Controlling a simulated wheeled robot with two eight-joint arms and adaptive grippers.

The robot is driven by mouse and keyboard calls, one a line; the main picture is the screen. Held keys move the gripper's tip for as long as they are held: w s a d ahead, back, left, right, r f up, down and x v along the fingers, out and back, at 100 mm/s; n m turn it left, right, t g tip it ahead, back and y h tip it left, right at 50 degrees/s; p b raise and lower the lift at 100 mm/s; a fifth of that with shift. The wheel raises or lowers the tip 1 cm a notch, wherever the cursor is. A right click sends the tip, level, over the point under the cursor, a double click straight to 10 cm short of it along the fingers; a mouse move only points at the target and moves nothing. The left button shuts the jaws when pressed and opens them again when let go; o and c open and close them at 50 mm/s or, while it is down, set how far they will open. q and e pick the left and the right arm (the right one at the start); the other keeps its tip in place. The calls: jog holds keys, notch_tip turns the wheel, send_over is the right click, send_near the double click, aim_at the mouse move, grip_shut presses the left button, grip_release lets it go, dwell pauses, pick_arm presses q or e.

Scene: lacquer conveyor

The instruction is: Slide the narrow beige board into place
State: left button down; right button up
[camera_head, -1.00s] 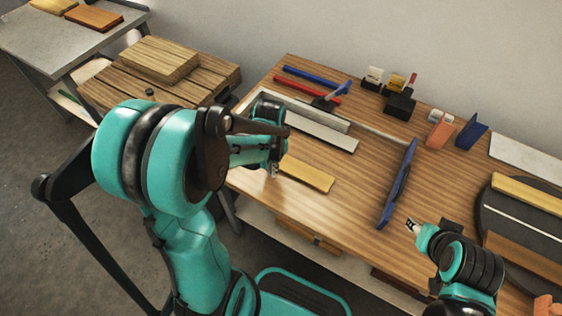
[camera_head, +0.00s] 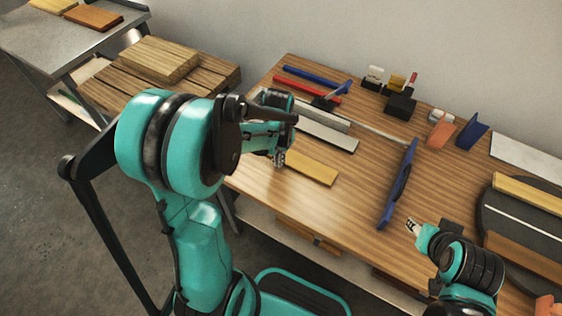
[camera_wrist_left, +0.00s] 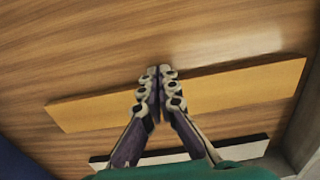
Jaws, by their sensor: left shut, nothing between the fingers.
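The narrow beige board (camera_head: 316,169) lies flat on the wooden table, in front of a grey-white strip (camera_head: 328,135) and apart from it. In the left wrist view the board (camera_wrist_left: 235,88) crosses the picture at a slight tilt, partly hidden behind the fingers. My left gripper (camera_head: 280,161) is at the board's left part in the head view. The left wrist view shows its fingers (camera_wrist_left: 158,72) shut together, empty, with the tips at the board's long edge; contact is hard to judge. My right gripper (camera_head: 412,225) is by the table's front edge, its jaws too small to read.
A blue level-like tool (camera_head: 398,185) lies to the board's right. Red (camera_head: 305,90) and blue (camera_head: 312,75) bars lie behind the strip. A dark round plate (camera_head: 500,226) with boards is at far right. Bare tabletop lies in front of the board.

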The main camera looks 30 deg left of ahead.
pick_arm(q)
jog(key=shift+w+d, duration=0.2)
jog(key=shift+w, duration=2.1)
jog(key=shift+w+d, duration=0.15)
jog(key=shift+w, duration=2.1)
jog(key=shift+s+a, duration=0.1)
jog(key=shift+s, duration=1)
notch_tip(320, 180, up, 6)
jog(key=p, duration=0.4)
jog(key=shift+r, duration=0.1)
jog(key=s+d+r+t, duration=0.3)
jog(key=s+r, duration=0.2)
jog(key=s, duration=0.3)
jog(key=s+d+r+n+t, duration=0.1)
jog(key=s+d+r+t, duration=0.2)
jog(key=s, duration=0.6)
notch_tip(320, 180, up, 2)
jog(key=shift+r+t, duration=0.25)
jog(key=shift+t, duration=0.35)
